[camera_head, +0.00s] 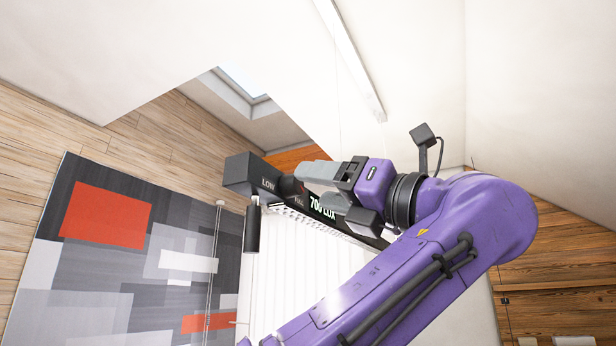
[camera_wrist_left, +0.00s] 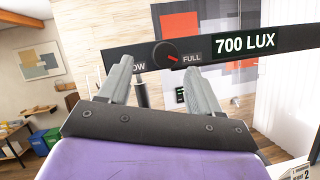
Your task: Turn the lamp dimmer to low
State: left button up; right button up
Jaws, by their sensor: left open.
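The lamp is a long dark bar with a box-shaped end (camera_head: 240,172) hanging in mid-air in the head view. It carries the labels LOW and FULL and a lit 700 LUX display, which also shows in the left wrist view (camera_wrist_left: 245,44). The dimmer knob (camera_wrist_left: 165,54) is round and black, and its red pointer mark is turned toward FULL. My left gripper (camera_wrist_left: 158,64) is open, with one finger on each side of the knob in that view; I cannot tell whether they touch it. In the head view my left gripper (camera_head: 303,172) partly covers the knob.
A dark cylinder (camera_head: 253,228) hangs below the bar's left end. A patterned grey and red panel (camera_head: 120,265) is behind it. In the left wrist view, a desk (camera_wrist_left: 12,135) and blue and green bins (camera_wrist_left: 46,138) stand far off at the left.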

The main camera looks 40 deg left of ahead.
aim_at(299, 185)
pick_arm(q)
jog(key=a, duration=0.1)
jog(key=a+r+p, duration=0.1)
jog(key=a, duration=0.1)
jog(key=w+a, duration=0.1)
jog(key=shift+a+r, duration=0.2)
jog(key=shift+a, duration=0.1)
jog(key=shift+s+d, duration=0.2)
jog(key=shift+s, duration=0.15)
jog(key=shift+c, duration=0.9)
jog(key=c, duration=0.9)
jog(key=shift+o, duration=0.2)
pick_arm(e)
notch_tip(299, 185, up, 2)
jog(key=shift+w, duration=0.15)
